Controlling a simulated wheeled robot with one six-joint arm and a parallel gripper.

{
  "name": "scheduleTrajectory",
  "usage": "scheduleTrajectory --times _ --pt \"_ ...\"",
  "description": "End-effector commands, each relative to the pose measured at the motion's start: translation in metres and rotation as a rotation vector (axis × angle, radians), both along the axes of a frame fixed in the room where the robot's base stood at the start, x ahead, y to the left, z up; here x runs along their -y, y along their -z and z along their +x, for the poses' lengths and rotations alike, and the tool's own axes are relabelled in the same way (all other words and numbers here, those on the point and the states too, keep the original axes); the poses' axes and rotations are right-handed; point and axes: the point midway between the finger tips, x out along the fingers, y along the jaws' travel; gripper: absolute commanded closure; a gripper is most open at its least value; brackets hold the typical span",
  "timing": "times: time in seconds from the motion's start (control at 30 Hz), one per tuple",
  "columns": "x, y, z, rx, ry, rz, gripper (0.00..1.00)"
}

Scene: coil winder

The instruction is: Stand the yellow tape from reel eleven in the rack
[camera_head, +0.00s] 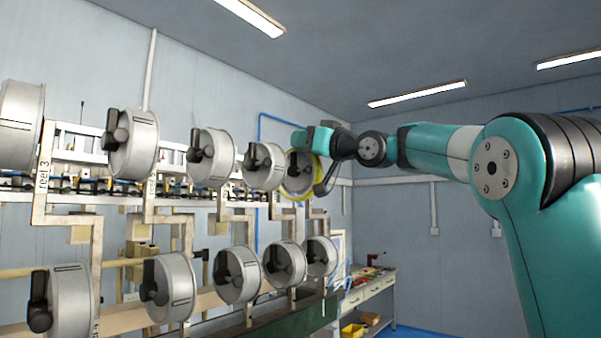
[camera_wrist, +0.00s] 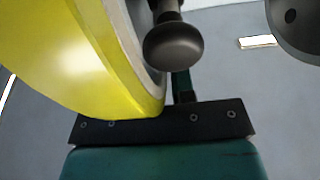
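The yellow tape (camera_head: 316,168) shows as a yellow ring around a grey reel (camera_head: 299,180) at the far end of the upper row. No number is readable on that reel. In the wrist view the yellow tape (camera_wrist: 70,55) fills the left side, with a pale inner edge beside a dark round knob (camera_wrist: 173,47). My gripper (camera_head: 318,140) is at this reel in the head view. Its dark plate (camera_wrist: 160,122) lies just below the tape's lower edge. The fingers are not clear, so I cannot tell whether they grip the tape. I cannot make out the rack with certainty.
Several grey reels with dark handles hang in two rows, such as an upper one (camera_head: 212,155) and a lower one (camera_head: 238,273). A sign on the left post reads "reel 3". A workbench (camera_head: 375,287) with drawers and a yellow bin (camera_head: 352,330) stands beyond.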

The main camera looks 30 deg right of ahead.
Motion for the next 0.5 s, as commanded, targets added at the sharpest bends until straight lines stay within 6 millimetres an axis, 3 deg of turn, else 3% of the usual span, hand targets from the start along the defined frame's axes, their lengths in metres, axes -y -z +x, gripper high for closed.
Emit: scheduleTrajectory --times 0.5 --pt "-0.0003 0.0041 0.0010 -0.001 0.000 0.000 0.77"
